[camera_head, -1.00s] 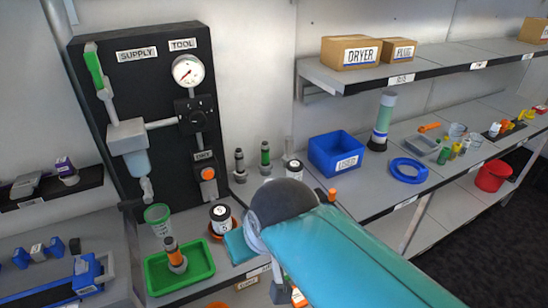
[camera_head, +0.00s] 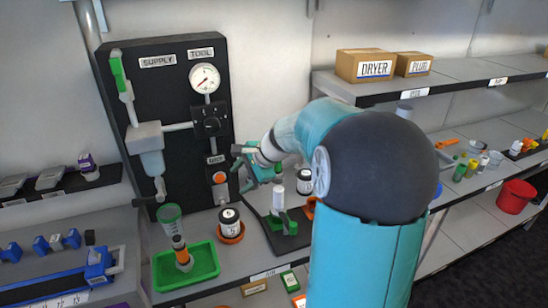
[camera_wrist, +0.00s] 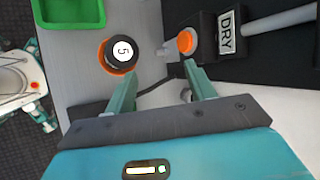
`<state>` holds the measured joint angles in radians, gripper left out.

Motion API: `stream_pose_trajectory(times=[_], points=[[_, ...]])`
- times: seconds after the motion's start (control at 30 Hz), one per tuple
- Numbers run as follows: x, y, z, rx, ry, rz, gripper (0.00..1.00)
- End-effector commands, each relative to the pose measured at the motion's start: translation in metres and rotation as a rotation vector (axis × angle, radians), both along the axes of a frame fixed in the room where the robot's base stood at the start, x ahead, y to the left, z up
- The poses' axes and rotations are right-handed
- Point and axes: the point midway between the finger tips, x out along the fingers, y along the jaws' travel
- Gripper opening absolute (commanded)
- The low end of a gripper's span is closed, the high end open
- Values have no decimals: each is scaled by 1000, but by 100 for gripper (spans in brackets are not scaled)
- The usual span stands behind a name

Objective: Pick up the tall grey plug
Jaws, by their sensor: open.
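A light grey upright cylinder (camera_head: 279,203) stands among green pieces on a dark plate, right of the black panel. It may be the tall grey plug, but I cannot tell for sure. A slim green-banded post (camera_head: 278,171) shows just behind it. My gripper (camera_head: 242,168) is open and reaches left, in front of the panel's lower right edge. In the wrist view my gripper's fingers (camera_wrist: 160,84) are spread, with no plug clearly held between them. A small grey tip (camera_wrist: 186,95) shows beside the right finger. The dark grey-banded post seen earlier is not distinguishable behind my gripper.
The black panel (camera_head: 120,80) with its orange DRY button (camera_head: 220,178) is close to my gripper. A green tray (camera_head: 165,275) holds an orange-banded plug (camera_head: 181,252). My arm hides the bench's middle.

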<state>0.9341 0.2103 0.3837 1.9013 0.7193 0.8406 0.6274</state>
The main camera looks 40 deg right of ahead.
Motion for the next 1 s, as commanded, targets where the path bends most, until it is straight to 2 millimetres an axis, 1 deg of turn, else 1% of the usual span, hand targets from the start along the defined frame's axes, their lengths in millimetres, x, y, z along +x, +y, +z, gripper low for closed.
stream_pose_trajectory(times=[0.03, 0.07, 0.1, 0.13, 0.17, 0.2, 0.23, 0.27, 0.3, 0.37, 0.4, 0.5, 0.6, 0.7, 0.77, 1.0], points=[[6, -34, -11, 92, -6, -104, 55], [10, -51, -14, 145, -15, -163, 55], [13, -75, -19, 216, -28, -241, 55], [15, -93, -23, 272, -38, -300, 55], [15, -112, -27, 327, -50, -357, 55], [15, -138, -31, 400, -68, -435, 55], [14, -158, -35, 456, -84, -491, 55], [11, -178, -38, 514, -101, -549, 55], [6, -204, -43, 589, -124, -622, 55], [-3, -242, -48, 694, -161, -722, 55], [-10, -264, -52, 758, -187, -779, 55], [-27, -307, -58, 886, -238, -888, 55], [-38, -331, -61, 958, -271, -945, 55], [-35, -338, -63, 984, -282, -963, 55], [-27, -337, -66, 986, -280, -962, 55], [18, -331, -81, 982, -277, -959, 55]])
